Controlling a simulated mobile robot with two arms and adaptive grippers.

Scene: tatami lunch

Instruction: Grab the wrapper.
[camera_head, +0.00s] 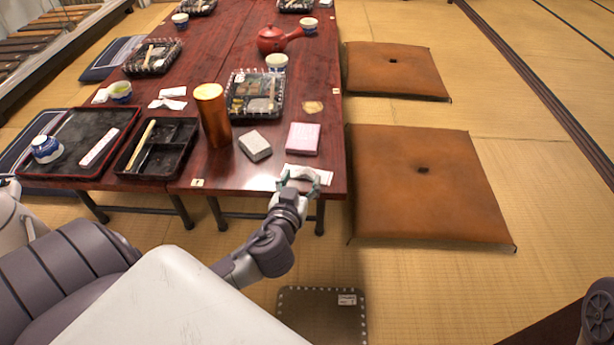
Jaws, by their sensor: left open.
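A white paper wrapper (322,174) lies flat at the near right corner of the dark red table (230,178). My left gripper (297,178) is open at the table's near edge, with its fingers over the wrapper and hiding part of it. I cannot tell whether the fingertips touch it. Other white paper pieces (172,92) lie further back on the left of the table. A slim white wrapper (99,146) lies on the black tray at the left. My right gripper is not in view.
A pink-white box (303,138), a grey box (255,145) and a tall copper cylinder (212,115) stand behind the gripper. Brown cushions (430,200) lie right of the table on open tatami.

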